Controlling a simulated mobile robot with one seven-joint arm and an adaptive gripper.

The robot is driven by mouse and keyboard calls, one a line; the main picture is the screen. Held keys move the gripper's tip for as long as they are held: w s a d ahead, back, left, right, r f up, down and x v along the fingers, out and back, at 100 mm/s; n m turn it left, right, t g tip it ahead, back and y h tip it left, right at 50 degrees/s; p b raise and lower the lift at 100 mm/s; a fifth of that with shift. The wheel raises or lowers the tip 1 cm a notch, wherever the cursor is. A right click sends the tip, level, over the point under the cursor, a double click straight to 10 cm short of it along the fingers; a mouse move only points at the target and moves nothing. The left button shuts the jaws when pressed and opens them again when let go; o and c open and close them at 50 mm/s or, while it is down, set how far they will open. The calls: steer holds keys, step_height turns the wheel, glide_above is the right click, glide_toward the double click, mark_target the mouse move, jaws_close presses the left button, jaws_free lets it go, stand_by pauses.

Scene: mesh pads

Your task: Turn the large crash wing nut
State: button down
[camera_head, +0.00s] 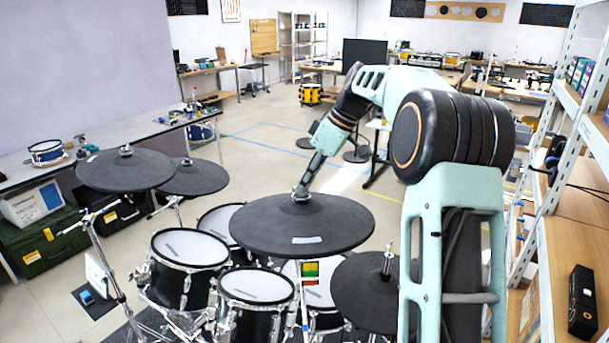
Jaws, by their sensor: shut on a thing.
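The large crash cymbal (265,230) is a wide dark disc in the middle of the view, with a pale label near its front edge. My arm reaches in from the right. My gripper (301,194) points down at the cymbal's centre and is shut on the large crash wing nut at the top of the stand. The fingers mostly hide the wing nut, so its angle cannot be told.
Other dark cymbals stand at the left (125,171) and lower right (365,292). Drums with pale heads (190,247) sit below. A shelf rack (575,130) stands at the right, and a long table (105,137) at the left. Open floor lies behind the kit.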

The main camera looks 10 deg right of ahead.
steer(key=shift+w+r+n+g+y+p, duration=0.15)
steer(key=shift+n+g+y+p, duration=0.2)
steer(key=shift+n+p, duration=0.7)
steer(key=shift+n, duration=0.25)
steer(key=c, duration=2.1)
jaws_free()
steer(key=w+v, duration=0.1)
steer(key=v, duration=1)
steer(key=shift+s+d+r, duration=0.25)
steer(key=shift+s+r, duration=0.1)
steer(key=shift+s, duration=0.1)
steer(key=shift+w, duration=0.1)
